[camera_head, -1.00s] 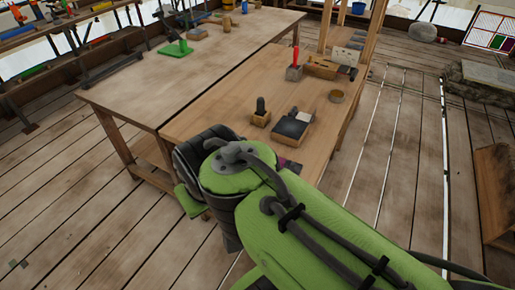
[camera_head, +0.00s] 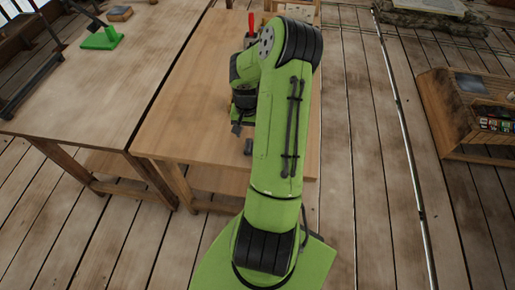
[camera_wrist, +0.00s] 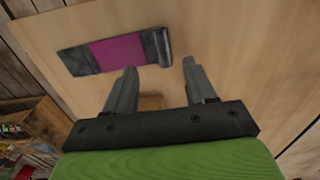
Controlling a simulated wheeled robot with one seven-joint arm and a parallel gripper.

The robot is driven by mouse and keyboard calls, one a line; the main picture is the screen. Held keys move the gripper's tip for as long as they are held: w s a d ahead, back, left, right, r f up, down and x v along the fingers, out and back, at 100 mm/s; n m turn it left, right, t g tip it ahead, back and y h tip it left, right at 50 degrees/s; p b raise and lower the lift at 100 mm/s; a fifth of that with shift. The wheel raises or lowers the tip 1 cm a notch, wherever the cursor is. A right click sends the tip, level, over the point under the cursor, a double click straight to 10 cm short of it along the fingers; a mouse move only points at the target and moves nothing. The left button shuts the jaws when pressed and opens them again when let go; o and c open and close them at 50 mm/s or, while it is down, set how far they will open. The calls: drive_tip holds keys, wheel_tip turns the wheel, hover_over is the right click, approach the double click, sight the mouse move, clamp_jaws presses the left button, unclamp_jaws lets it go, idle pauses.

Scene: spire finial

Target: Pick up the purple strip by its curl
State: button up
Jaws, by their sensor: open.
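The purple strip (camera_wrist: 118,52) lies flat on the wooden bench top in the wrist view, with dark grey end sections. Its right end rises into a grey rolled curl (camera_wrist: 164,46). My gripper (camera_wrist: 160,67) is open and empty. Its two fingers point toward the curl, one tip to the lower left of it and one to the right. I cannot tell how high the tips are above the bench. In the head view my arm covers much of the bench, and I cannot make out the strip's purple part there.
A small wooden block (camera_wrist: 151,102) shows between my fingers, partly hidden by the gripper body. The bench top (camera_head: 190,110) is clear left of my arm. A larger table (camera_head: 90,100) adjoins it on the left. A red-handled tool (camera_head: 251,20) stands at the back.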

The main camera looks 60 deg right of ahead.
sight(248, 145)
wheel_tip(248, 145, down, 7)
drive_tip(key=shift+w+f, duration=0.15)
drive_tip(key=shift+f, duration=0.05)
drive_tip(key=shift+a+r, duration=0.1)
clamp_jaws()
